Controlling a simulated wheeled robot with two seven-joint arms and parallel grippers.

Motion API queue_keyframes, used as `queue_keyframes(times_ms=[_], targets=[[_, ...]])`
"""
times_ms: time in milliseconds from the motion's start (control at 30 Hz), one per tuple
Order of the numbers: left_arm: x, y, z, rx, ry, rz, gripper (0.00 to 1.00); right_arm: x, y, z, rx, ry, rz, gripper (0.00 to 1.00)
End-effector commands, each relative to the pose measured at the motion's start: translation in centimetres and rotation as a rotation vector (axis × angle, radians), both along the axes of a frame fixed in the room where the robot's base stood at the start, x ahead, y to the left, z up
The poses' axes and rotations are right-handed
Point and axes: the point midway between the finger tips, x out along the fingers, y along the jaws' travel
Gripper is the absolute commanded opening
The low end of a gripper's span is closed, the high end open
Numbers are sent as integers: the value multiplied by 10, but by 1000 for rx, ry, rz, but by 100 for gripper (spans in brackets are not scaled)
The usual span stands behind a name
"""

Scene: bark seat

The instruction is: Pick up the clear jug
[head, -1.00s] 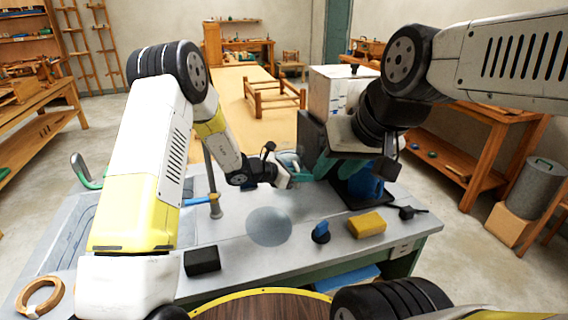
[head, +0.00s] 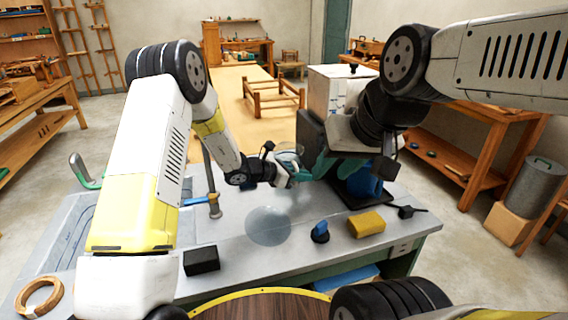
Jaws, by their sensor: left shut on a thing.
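The clear jug (head: 289,151) shows as a faint see-through shape above the far part of the grey bench, just beyond my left gripper. My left gripper (head: 290,176) is shut on the jug, which appears held above the bench top; its lower part is hard to make out. My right gripper (head: 322,167), with teal fingers, hangs just right of the jug, in front of a dark machine. Its fingers are partly hidden, so I cannot tell whether they are apart.
On the grey bench (head: 235,255) are a clear round disc (head: 268,227), a blue-handled black item (head: 320,232), a yellow sponge-like block (head: 366,224) and a black block (head: 202,261). A blue object (head: 364,182) stands by the machine. A tap (head: 212,190) rises at the left.

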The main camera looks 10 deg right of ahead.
Motion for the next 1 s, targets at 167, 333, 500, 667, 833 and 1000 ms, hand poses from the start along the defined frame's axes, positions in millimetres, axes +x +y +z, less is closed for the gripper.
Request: queue_keyframes(times_ms=[167, 333, 500, 667, 833, 1000], targets=[[0, 0, 2, -2, -3, -1, 0, 0, 0, 0, 0, 0, 0, 36], [1, 0, 11, -2, -5, -1, 0, 0, 0, 0, 0, 0, 0, 36], [1, 0, 32, -3, -6, 0, 0, 0, 0, 0, 0, 0, 0, 36], [-21, 9, 39, -2, 1, 1, 0, 0, 0, 0, 0, 0, 0, 36], [-56, 25, 42, -1, 0, 1, 0, 0, 0, 0, 0, 0, 0, 36], [-92, 41, 46, -1, 0, 1, 0, 0, 0, 0, 0, 0, 0, 36]])
